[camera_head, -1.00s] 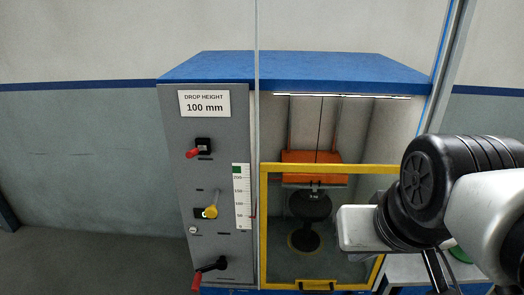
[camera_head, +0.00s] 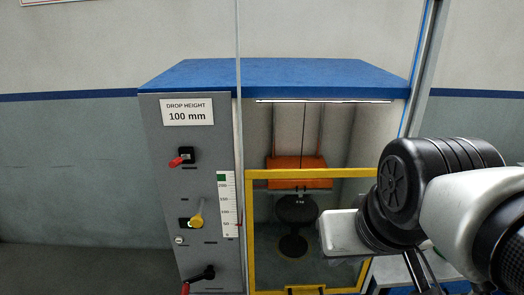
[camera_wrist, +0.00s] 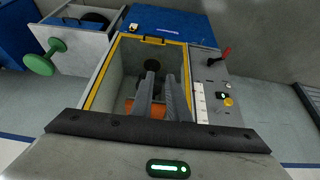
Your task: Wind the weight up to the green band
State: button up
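The orange weight (camera_head: 302,170) hangs behind the yellow-framed guard, above a dark stool seat (camera_head: 296,208). The white scale (camera_head: 228,205) has a green band (camera_head: 221,177) at its top, above 200. A small red pointer (camera_head: 238,224) is near the 50 mark. A black crank (camera_head: 202,275) with a red grip is low on the grey panel. In the wrist view, my gripper (camera_wrist: 161,85) is open and empty in front of the guard, its two fingers apart, with the crank (camera_wrist: 226,54) off to the right. The fingers are not discernible in the head view.
The grey panel also carries a red lever (camera_head: 182,159), a yellow knob (camera_head: 197,220) and a 100 mm drop height sign (camera_head: 188,112). The yellow frame (camera_head: 250,235) surrounds the guard.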

jog(key=o, duration=0.5)
jog(key=f+n+b, duration=0.1)
jog(key=f, duration=0.1)
jog(key=w+f+n+g+b, duration=0.1)
jog(key=f, duration=0.1)
jog(key=shift+a+h, duration=0.2)
jog(key=shift+h, duration=0.1)
jog(key=shift+o, duration=0.2)
jog(key=w+a+f+n+g+h+b, duration=0.25)
jog(key=w+f+n+b, duration=0.3)
jog(key=f, duration=0.45)
jog(key=n+t+y+b, duration=0.3)
jog(key=n+t+b, duration=1.35)
jog(key=n, duration=1.55)
send_near(185, 294)
jog(key=shift+m+g, duration=0.25)
jog(key=shift+g, duration=0.05)
jog(key=w, duration=0.7)
jog(key=w+f, duration=0.1)
jog(key=w, duration=0.3)
jog(key=shift+a+b, duration=0.25)
jog(key=shift+b, duration=0.1)
grip_shut()
